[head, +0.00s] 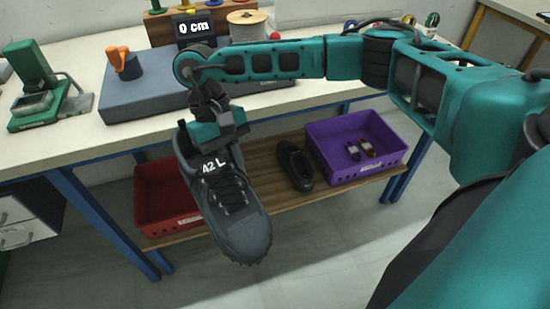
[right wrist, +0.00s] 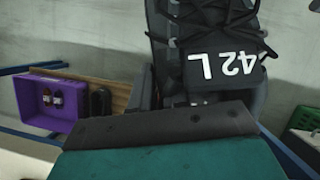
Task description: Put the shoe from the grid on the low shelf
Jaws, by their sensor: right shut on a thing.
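A grey lace-up shoe (head: 228,200) marked "42 L" hangs toe down in front of the table in the head view. My right gripper (head: 212,135) is shut on its upper end. In the right wrist view the shoe (right wrist: 185,45) fills the upper middle, and the dark gripper pad (right wrist: 165,125) lies against it. The low wooden shelf (head: 262,160) is under the table, behind the shoe and lower. A black shoe (head: 295,165) lies on the shelf. My left gripper is not in view.
A red crate (head: 160,205) stands at the shelf's left and a purple crate (head: 345,165) with small bottles at its right. Bare shelf shows left of the black shoe. The tabletop (head: 80,140) holds a grey block (head: 150,95), a green device (head: 40,90) and a display reading "0 cm" (head: 193,28).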

